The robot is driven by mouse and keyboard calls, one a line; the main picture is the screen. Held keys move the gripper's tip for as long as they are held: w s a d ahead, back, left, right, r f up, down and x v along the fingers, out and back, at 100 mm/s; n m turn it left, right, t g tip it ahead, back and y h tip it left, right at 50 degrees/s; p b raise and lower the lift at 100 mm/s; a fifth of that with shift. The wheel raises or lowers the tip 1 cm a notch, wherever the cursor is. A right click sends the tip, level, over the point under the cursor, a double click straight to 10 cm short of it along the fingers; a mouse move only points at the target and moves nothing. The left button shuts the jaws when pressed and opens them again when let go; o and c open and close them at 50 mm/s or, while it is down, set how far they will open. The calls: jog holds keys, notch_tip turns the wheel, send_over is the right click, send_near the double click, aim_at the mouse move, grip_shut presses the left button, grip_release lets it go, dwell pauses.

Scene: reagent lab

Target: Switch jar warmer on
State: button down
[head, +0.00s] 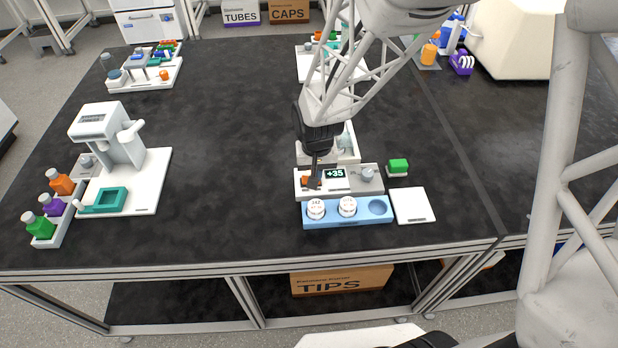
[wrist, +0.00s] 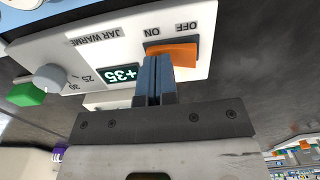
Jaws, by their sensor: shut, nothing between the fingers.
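The jar warmer is a white box (wrist: 120,40) with an orange rocker switch (wrist: 182,53), a lit display reading +35 (wrist: 122,74) and a grey knob (wrist: 48,77). Its lettering is upside down in the wrist view, with ON and OFF beside the switch. In the head view its display (head: 335,173) and knob (head: 367,174) show, and the orange switch (head: 304,181) is partly covered by my gripper (head: 315,182). My gripper (wrist: 158,62) is shut and empty, its tips at the ON end of the switch. I cannot tell contact or which way the rocker is tilted.
A blue rack (head: 347,222) with two white-lidded jars and one empty well stands in front of the warmer. A green block (head: 398,166) and a white pad (head: 413,206) lie to its right. The black bench to the left is clear up to a white device (head: 105,125).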

jog(key=shift+r, duration=3.35)
jog(key=shift+r, duration=0.15)
jog(key=s+d+r+t, duration=0.1)
jog(key=s+d+r, duration=0.5)
jog(key=s+r, duration=0.3)
jog(key=s+d+r+t, duration=0.1)
jog(key=s+d+r, duration=0.4)
jog(key=s+r, duration=0.4)
jog(key=shift+s+d+r+t, duration=0.2)
jog(key=shift+s+d+t, duration=0.15)
jog(key=shift+s, duration=0.65)
